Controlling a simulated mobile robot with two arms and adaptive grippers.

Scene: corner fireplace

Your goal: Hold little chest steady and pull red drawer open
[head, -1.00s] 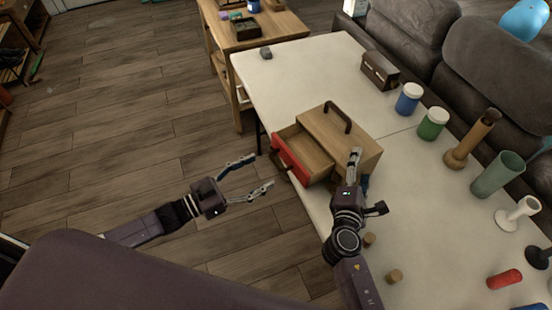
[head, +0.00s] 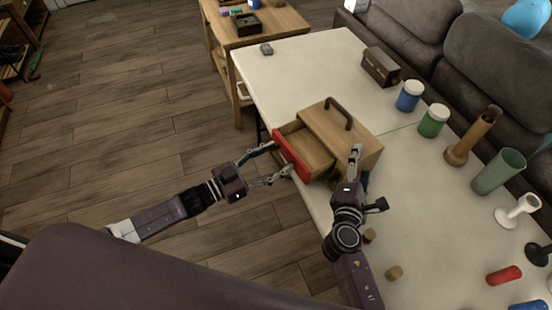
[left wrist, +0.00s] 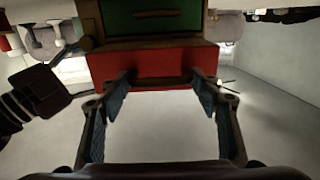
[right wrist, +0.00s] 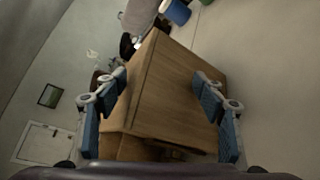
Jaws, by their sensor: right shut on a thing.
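The little chest (head: 318,122) is a wooden box with a dark top handle, standing at the table's near left edge. Its red drawer (head: 291,157) stands pulled out to the left, with its inside showing. In the left wrist view the red front (left wrist: 150,68) has a dark pull, and a green drawer (left wrist: 155,18) shows above it. My left gripper (head: 281,160) is open, its fingertips spread at the red front; contact is unclear. My right gripper (head: 358,160) is shut on the chest body, with a finger on either side in the right wrist view (right wrist: 165,85).
Blue (head: 409,97) and green (head: 433,123) jars, a brown box (head: 381,66) and a pale green cup (head: 497,174) stand on the white table (head: 300,75). Open floor lies left of the table.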

